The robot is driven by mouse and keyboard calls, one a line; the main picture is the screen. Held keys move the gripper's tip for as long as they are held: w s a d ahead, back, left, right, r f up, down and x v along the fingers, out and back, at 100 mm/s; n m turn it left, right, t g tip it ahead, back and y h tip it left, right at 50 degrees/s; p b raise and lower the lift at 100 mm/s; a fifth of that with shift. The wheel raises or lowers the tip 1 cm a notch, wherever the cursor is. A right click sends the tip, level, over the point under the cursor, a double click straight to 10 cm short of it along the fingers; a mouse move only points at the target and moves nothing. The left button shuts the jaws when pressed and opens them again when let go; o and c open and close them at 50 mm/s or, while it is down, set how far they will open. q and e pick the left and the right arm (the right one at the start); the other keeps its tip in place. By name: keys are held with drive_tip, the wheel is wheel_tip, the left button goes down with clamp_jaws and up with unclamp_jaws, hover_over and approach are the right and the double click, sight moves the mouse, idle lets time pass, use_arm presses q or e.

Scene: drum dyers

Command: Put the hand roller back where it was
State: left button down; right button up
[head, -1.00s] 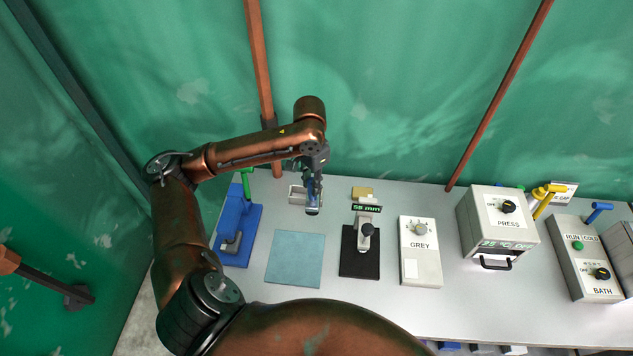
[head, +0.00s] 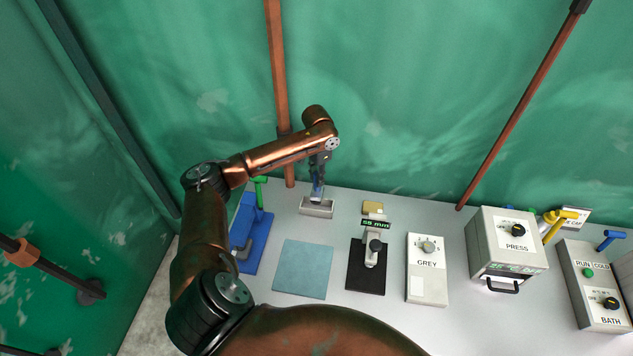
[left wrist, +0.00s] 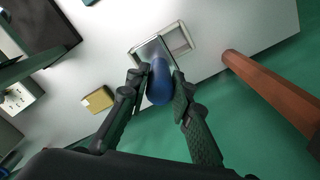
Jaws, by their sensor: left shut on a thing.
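The hand roller (left wrist: 158,92) has a blue, rounded handle. My left gripper (head: 318,186) is shut on it, and in the left wrist view the two fingers (left wrist: 157,80) lie on either side of the blue handle. A small pale open tray (head: 316,210) stands at the back of the table. The roller is over this tray, which also shows in the left wrist view (left wrist: 184,40). A grey part below the handle overlaps the tray's opening; I cannot tell whether it touches the bottom. My right gripper is in neither view.
A blue device with a green lever (head: 250,235) stands left of the tray. A teal mat (head: 303,269), a black-based gauge (head: 368,268), a yellow block (head: 373,207) and the GREY box (head: 427,280) are nearby. A copper post (head: 276,90) rises behind the table.

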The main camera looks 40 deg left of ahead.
use_arm(q)
drive_tip(key=shift+w+a+f, duration=0.1)
drive_tip(key=shift+w+f, duration=0.05)
drive_tip(key=shift+w, duration=0.05)
wheel_tip(320, 180, down, 3)
drive_tip(key=shift+a+f+p, duration=0.1)
drive_tip(key=shift+f+p, duration=0.05)
drive_tip(key=shift+p, duration=0.45)
drive_tip(key=shift+f, duration=0.45)
drive_tip(key=c, duration=1.7)
unclamp_jaws()
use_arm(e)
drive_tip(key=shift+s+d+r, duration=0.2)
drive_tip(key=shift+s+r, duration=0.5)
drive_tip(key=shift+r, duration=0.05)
